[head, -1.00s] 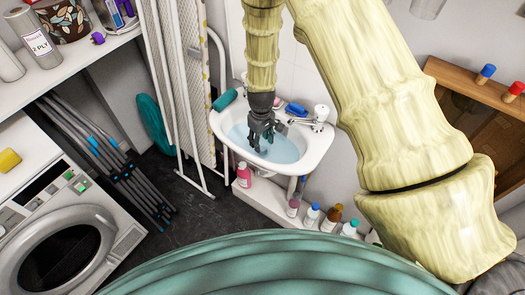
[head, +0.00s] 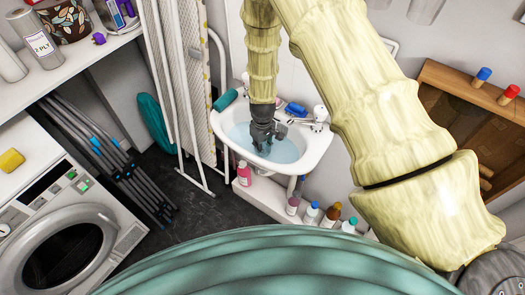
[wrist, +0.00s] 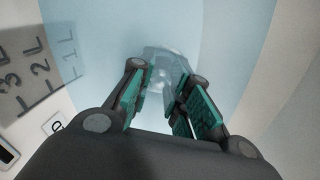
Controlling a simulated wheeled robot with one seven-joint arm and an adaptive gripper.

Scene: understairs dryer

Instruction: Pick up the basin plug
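The white basin (head: 318,146) on the wall holds pale blue water (head: 289,152). My gripper (head: 263,149) points down into it, its fingers at or in the water. In the wrist view my gripper (wrist: 163,82) has its two teal-padded fingers apart, with a gap between them. The fingertips look pale and blurred, as if under water. A small pale blurred spot shows between them; I cannot tell whether it is the basin plug. The plug is not clearly visible in either view.
A grey panel with litre marks (wrist: 38,65) shows at left in the wrist view.

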